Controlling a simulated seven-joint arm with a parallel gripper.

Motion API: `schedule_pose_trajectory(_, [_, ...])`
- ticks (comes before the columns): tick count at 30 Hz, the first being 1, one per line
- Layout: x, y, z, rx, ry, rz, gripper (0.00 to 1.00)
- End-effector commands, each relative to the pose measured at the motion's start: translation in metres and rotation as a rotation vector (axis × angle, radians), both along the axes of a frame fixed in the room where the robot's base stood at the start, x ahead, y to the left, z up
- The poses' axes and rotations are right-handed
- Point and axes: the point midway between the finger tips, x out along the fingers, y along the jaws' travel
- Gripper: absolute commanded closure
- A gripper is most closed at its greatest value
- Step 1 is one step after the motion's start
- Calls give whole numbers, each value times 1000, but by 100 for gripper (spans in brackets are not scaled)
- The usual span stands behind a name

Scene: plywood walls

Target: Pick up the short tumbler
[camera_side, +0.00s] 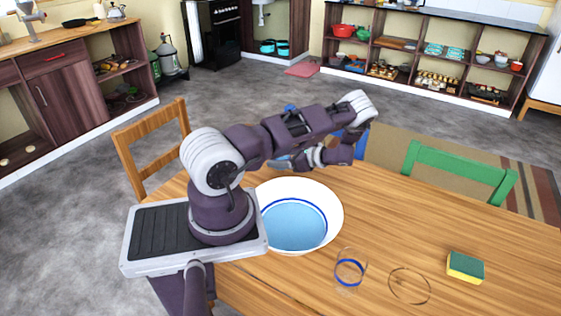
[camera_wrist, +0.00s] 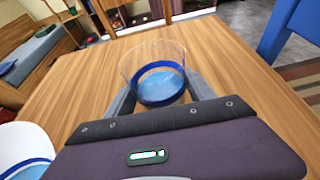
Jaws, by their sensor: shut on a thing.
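In the wrist view, my gripper (camera_wrist: 161,95) has its two fingers on either side of a clear tumbler with a blue band (camera_wrist: 157,76) and is shut on it. In the side view, my gripper (camera_side: 297,160) is above the far side of the white bowl, apart from the table. A small bluish shape at its end there is too small to make out clearly. Another clear glass with a blue band (camera_side: 350,269) stands on the table (camera_side: 450,225), right of the bowl.
A white bowl with a blue inside (camera_side: 330,205) sits beside my base. A clear round rim (camera_side: 409,286) and a yellow-green sponge (camera_side: 465,267) are on the right. A wooden chair (camera_side: 150,150) and a green chair (camera_side: 460,172) stand at the table. Much of the tabletop is free.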

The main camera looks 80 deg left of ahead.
Motion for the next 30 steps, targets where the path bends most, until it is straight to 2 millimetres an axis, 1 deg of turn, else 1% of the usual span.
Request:
schedule_pose_trajectory(12, [0,0,55,1,0,0,86])
schedule_pose_trajectory(16, [0,0,68,2,0,-1,86])
schedule_pose_trajectory(23, [0,0,86,1,0,0,86])
schedule_pose_trajectory(30, [0,0,123,0,-2,-1,86])
